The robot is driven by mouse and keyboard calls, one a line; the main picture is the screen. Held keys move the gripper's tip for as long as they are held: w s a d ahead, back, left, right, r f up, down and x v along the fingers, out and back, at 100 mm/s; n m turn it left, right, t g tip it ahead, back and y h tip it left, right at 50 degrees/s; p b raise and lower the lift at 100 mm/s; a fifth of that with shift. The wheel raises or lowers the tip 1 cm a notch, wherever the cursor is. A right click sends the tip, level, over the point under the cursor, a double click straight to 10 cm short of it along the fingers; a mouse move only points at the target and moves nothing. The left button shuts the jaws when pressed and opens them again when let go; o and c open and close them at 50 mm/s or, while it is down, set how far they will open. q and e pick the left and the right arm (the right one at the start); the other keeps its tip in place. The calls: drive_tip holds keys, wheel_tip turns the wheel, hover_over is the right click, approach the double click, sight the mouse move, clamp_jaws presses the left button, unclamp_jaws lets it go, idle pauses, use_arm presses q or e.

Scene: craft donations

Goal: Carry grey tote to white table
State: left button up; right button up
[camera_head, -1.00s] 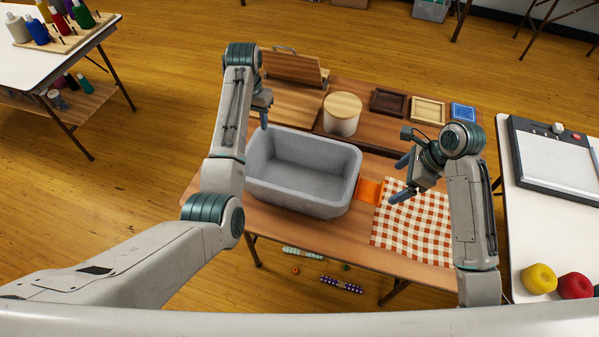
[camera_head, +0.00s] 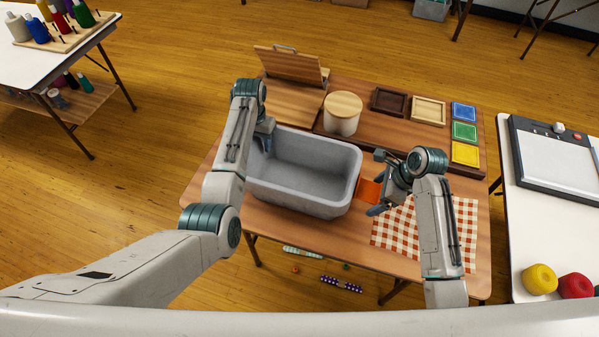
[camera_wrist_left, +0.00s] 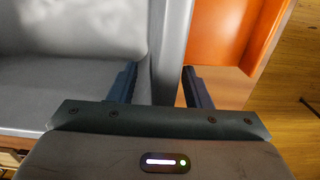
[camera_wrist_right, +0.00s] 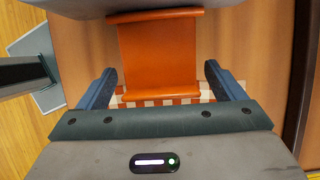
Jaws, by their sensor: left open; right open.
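The grey tote (camera_head: 290,199) stands empty and upright on the wooden table. My left gripper (camera_head: 263,142) is open at the tote's left side. In the left wrist view its fingers (camera_wrist_left: 160,85) straddle the tote wall (camera_wrist_left: 173,50), one inside and one outside. My right gripper (camera_head: 376,183) is open near the tote's right side, over an orange piece (camera_head: 368,192). White-topped tables stand at right (camera_head: 513,235) and left (camera_head: 20,68).

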use_arm(q)
clamp_jaws()
use_arm(e)
drive_tip(key=c, duration=1.3)
drive_tip(key=shift+c, duration=0.2)
use_arm(q)
drive_tip(key=shift+r, duration=0.15)
use_arm(e)
drive_tip(key=shift+r, duration=0.15)
